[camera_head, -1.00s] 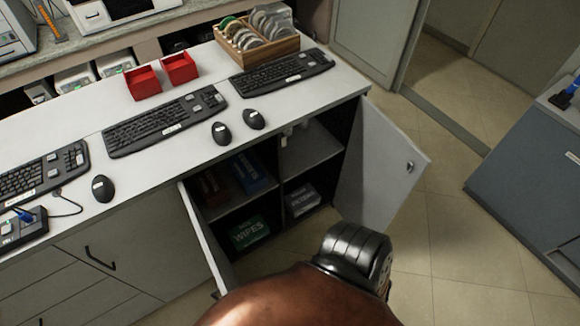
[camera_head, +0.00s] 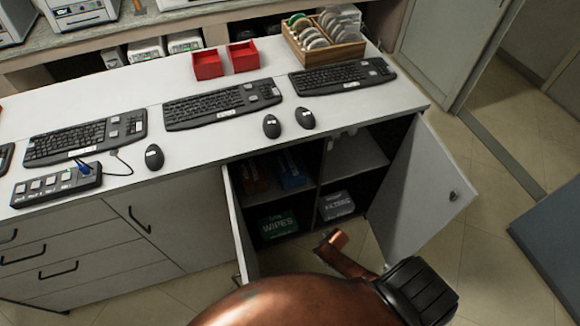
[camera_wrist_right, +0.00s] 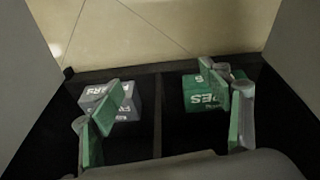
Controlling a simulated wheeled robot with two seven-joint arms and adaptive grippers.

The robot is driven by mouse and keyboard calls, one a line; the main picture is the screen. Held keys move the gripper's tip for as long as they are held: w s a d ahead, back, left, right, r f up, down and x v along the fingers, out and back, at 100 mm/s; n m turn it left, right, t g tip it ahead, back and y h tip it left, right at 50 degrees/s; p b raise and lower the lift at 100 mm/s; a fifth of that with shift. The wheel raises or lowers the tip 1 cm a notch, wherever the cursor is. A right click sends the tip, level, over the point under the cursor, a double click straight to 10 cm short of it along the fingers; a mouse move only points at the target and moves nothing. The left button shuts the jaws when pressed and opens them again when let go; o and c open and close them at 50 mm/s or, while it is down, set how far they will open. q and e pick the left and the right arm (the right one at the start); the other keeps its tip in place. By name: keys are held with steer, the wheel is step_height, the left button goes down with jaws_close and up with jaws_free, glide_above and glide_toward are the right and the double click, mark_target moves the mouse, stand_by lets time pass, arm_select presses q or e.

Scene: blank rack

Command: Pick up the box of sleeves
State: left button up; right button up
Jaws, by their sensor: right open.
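No box's label can be read as sleeves. Inside the open cabinet, a green box marked WIPES (camera_head: 279,225) and a grey box with a partly legible label (camera_head: 336,205) stand on the bottom. A blue box (camera_head: 291,176) and a dark reddish box (camera_head: 252,179) sit on the shelf above, in shadow with unreadable labels. In the right wrist view my right gripper (camera_wrist_right: 163,90) is open and empty, its green-padded fingers spread before the cabinet. Beyond them are the grey box (camera_wrist_right: 122,103) and green box (camera_wrist_right: 200,97). My left gripper is out of view.
Two open cabinet doors, left (camera_head: 240,225) and right (camera_head: 418,195), flank the opening. A divider (camera_head: 319,190) splits the inside. The white counter (camera_head: 200,140) above carries keyboards, mice, red bins (camera_head: 242,57) and a wooden rack (camera_head: 330,55).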

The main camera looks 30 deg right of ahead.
mark_target(288, 163)
steer(key=o, duration=0.3)
steer(key=w+r, duration=1.2)
steer(key=shift+w+r+m+t, duration=0.25)
steer(key=shift+w+m+t, duration=0.15)
steer(key=o, duration=0.4)
steer(key=shift+m+t, duration=0.3)
steer(key=shift+t, duration=0.1)
steer(key=w+r, duration=0.3)
steer(key=r, duration=0.2)
steer(key=w+a+r, duration=0.1)
steer(key=w+r, duration=0.2)
steer(key=r, duration=0.3)
steer(key=w+a+r+p, duration=0.1)
steer(key=w+r, duration=0.2)
steer(key=r, duration=0.2)
steer(key=shift+w+a+r, duration=0.15)
steer(key=shift+w+r, duration=0.05)
steer(key=shift+w, duration=0.05)
steer(key=w, duration=0.3)
steer(key=w+d+b, duration=0.1)
steer(key=w, duration=0.2)
steer(key=w+d+b, duration=0.1)
steer(key=w, duration=0.3)
steer(key=shift+d, duration=0.2)
steer(key=shift+w+d+r+b, duration=0.15)
steer(key=shift+w+b, duration=0.35)
steer(key=shift+w, duration=0.25)
steer(key=b+x, duration=0.2)
steer(key=x, duration=0.3)
steer(key=shift+d, duration=0.1)
